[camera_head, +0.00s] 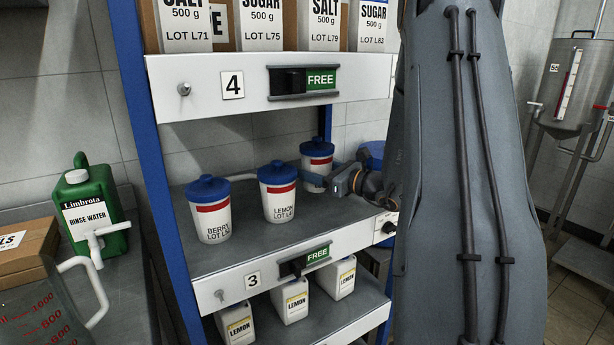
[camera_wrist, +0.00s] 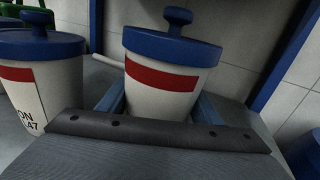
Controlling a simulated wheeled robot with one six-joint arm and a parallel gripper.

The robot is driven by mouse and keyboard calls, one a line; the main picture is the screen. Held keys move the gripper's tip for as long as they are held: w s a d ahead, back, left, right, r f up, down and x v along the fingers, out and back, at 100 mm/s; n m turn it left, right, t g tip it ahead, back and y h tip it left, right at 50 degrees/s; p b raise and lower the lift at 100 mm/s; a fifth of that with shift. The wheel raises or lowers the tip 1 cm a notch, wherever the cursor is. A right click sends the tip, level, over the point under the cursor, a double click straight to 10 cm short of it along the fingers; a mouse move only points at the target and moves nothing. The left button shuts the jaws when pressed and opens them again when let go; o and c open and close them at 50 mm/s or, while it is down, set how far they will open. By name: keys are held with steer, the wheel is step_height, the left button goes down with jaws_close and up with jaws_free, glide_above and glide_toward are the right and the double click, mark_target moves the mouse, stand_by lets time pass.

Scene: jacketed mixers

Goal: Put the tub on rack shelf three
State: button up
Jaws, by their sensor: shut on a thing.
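The tub (camera_head: 317,162) is white with a red band and a blue knobbed lid. It is upright over the back right of rack shelf three (camera_head: 240,252), whose front edge has a "3" label. My gripper (camera_head: 319,182) reaches in from the right and is shut on the tub. In the wrist view the tub (camera_wrist: 165,78) stands between the two blue fingers. Its base is hidden behind the gripper, so I cannot tell whether it touches the shelf.
A lemon tub (camera_head: 280,197) and a berry tub (camera_head: 210,212) stand on the same shelf, left of the held tub. Shelf four (camera_head: 225,92) holds salt and sugar boxes above. Lemon bottles (camera_head: 290,300) stand below. A blue post (camera_wrist: 290,50) rises at right.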

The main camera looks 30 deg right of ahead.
steer(key=shift+f, duration=1.1)
steer(key=shift+d+f, duration=0.1)
steer(key=shift+f, duration=0.05)
steer(key=o, duration=1.4)
steer(key=shift+o, duration=0.2)
steer(key=shift+s, duration=0.2)
steer(key=b+v, duration=0.1)
steer(key=v, duration=1)
steer(key=shift+s+d, duration=0.2)
steer(key=shift+s, duration=0.1)
